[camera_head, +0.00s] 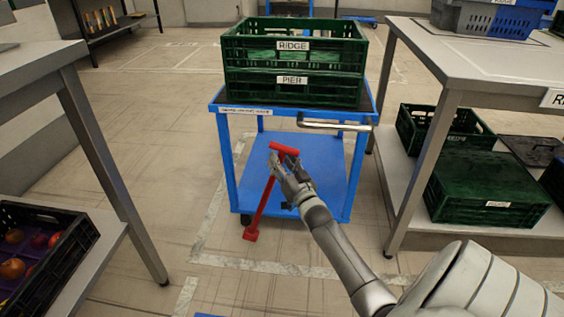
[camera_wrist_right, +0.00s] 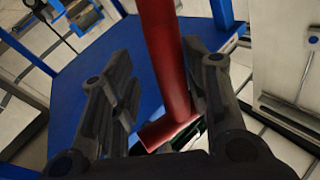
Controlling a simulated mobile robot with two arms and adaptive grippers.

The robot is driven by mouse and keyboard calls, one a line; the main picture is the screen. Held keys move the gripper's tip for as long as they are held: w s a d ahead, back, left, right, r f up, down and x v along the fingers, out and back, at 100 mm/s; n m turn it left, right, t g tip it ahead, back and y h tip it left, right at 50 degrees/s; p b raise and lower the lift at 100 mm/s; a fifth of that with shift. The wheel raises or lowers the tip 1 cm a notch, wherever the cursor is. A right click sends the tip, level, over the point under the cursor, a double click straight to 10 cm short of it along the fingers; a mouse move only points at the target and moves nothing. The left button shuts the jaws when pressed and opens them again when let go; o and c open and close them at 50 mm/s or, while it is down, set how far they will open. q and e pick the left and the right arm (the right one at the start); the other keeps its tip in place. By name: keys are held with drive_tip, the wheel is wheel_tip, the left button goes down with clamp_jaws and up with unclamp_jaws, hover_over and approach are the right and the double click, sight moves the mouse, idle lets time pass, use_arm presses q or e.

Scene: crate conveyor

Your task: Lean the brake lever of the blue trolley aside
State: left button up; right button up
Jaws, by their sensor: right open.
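The blue trolley (camera_head: 229,163) stands in the middle of the head view, with a metal push handle (camera_head: 335,125) on its near side. Its red brake lever (camera_head: 264,207) runs from a red foot near the floor up to a red crossbar (camera_head: 284,150), slanting to the right in the picture. My right gripper (camera_head: 286,165) is open at the lever's upper end, just under the crossbar. In the right wrist view the red lever (camera_wrist_right: 163,60) stands between the two open fingers (camera_wrist_right: 165,90); firm contact cannot be told. My left gripper is not in view.
Two green crates, RIDGE (camera_head: 293,46) on PIER (camera_head: 292,80), sit on the trolley. A steel table (camera_head: 480,66) with green crates (camera_head: 488,190) beneath stands close at right. A left table and a dark fruit crate (camera_head: 75,240) flank the clear floor.

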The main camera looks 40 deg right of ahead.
drive_tip(key=v, duration=1.2)
idle(0.7)
